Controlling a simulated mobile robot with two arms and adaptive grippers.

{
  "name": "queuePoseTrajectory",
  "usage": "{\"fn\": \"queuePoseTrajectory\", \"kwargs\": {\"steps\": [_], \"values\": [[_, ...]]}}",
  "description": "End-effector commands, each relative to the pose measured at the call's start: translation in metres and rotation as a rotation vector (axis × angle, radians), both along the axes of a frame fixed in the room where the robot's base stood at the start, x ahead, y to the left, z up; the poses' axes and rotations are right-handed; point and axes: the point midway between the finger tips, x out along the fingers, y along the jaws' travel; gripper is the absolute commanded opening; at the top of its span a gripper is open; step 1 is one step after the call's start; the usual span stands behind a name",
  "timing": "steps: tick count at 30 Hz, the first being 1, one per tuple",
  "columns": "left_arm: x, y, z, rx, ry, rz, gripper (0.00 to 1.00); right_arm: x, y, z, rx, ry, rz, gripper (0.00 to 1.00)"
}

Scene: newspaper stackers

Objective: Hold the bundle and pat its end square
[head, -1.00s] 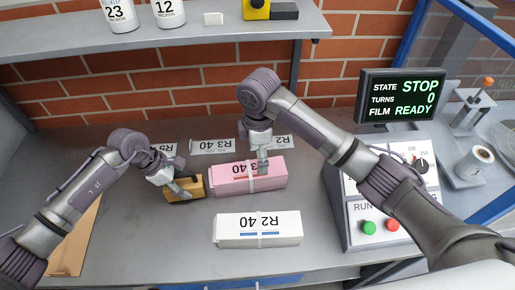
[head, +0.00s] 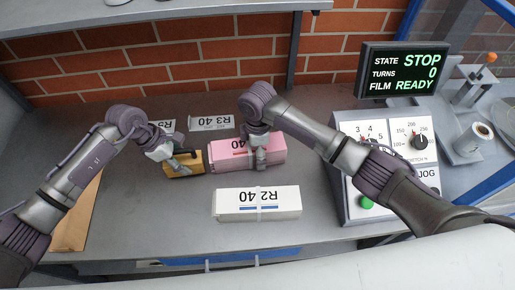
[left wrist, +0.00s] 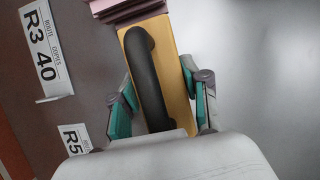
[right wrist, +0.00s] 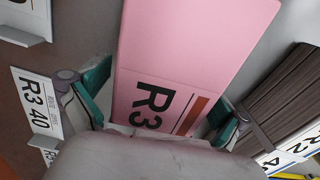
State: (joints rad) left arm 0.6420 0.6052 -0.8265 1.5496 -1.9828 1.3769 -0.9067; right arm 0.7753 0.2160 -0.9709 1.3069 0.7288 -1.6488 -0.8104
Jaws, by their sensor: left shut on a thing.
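The pink bundle (head: 220,157) lies flat on the bench, its top label partly covered by my right gripper. My right gripper (head: 259,158) is over its right part. In the right wrist view (right wrist: 160,100) its teal fingers stand along both long sides of the bundle, close to the edges; whether they press is unclear. My left gripper (left wrist: 163,105) is shut on a wooden block (left wrist: 180,65) with a black handle. In the head view the block (head: 185,168) stands just left of the bundle's left end. A pink edge shows past the block in the left wrist view.
A white R2 40 bundle (head: 235,205) lies in front of the pink one. Label plates, including R3 40 (head: 211,124), stand behind. The control box (head: 349,200) is at the right. A brown board (head: 77,220) lies at the left.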

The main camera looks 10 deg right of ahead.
Motion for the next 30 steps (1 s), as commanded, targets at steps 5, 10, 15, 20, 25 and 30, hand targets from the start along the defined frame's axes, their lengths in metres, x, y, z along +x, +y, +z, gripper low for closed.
{"fn": "queuePoseTrajectory", "kwargs": {"steps": [5,10,15,20,25,30], "values": [[0.0004,-0.0002,0.0006,-0.001,-0.001,0.000,0.01,0.0000,0.0002,0.0004,0.000,0.000,0.000,0.70],[0.0004,-0.0002,0.0007,-0.001,-0.001,0.000,0.01,0.0002,0.0002,0.0006,0.000,0.000,0.000,0.42],[0.0004,-0.0002,0.0007,-0.001,-0.001,0.000,0.01,0.0003,0.0002,0.0007,0.001,-0.001,0.000,0.13],[0.0004,-0.0002,0.0007,-0.001,-0.001,0.000,0.01,0.0004,0.0001,0.0008,0.001,-0.001,0.000,0.01],[0.0004,-0.0002,0.0007,-0.001,-0.001,0.000,0.01,0.0006,0.0001,0.0009,0.001,-0.002,0.000,0.01],[0.0004,-0.0002,0.0007,-0.001,-0.001,0.000,0.01,0.0007,0.0001,0.0010,0.001,-0.002,-0.001,0.01]]}}
